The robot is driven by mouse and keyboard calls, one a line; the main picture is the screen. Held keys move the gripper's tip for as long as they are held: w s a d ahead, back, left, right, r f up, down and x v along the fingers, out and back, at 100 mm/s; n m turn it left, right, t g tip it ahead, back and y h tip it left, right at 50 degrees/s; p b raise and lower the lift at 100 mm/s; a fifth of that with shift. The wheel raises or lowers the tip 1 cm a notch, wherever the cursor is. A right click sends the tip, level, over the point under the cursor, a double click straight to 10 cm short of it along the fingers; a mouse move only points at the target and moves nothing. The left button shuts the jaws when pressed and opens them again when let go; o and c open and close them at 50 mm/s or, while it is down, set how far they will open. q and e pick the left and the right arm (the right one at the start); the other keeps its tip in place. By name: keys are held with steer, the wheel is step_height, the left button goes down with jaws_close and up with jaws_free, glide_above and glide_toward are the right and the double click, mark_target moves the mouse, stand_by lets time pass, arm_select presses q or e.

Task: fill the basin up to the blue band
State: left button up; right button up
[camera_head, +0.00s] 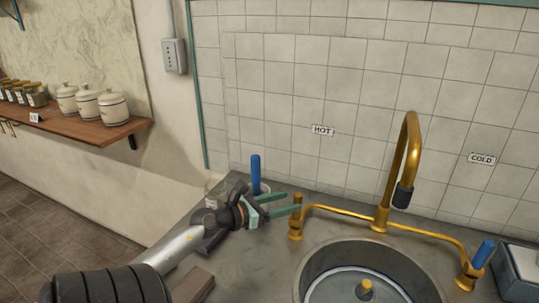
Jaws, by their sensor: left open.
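The round basin (313,273) is sunk in the grey counter at the lower right, cut off by the picture's bottom edge. A pale bluish ring shows inside it; I cannot tell the water level. A brass knob (366,288) stands in its middle. The brass tap (411,150) rises behind the basin. The left brass valve (296,230) is under the HOT label (322,130). The right valve (468,276) has a blue handle (483,254). My left gripper (293,202) is open and empty, just left of and above the left valve. My right gripper is not in view.
A blue upright rod (256,175) stands behind my left gripper, beside a glass jar (215,187). A brown block (193,286) lies on the counter at front. A grey box (520,268) stands at right. A shelf with jars (112,106) hangs at left.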

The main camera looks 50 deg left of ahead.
arm_select(q)
steer(key=shift+s+a+r+b, duration=0.1)
steer(key=shift+s+r+b, duration=0.1)
steer(key=shift+s, duration=1)
steer(key=shift+s+a+r+b, duration=0.1)
steer(key=shift+s+r, duration=0.1)
steer(key=shift+s, duration=0.95)
steer(key=shift+f, duration=0.1)
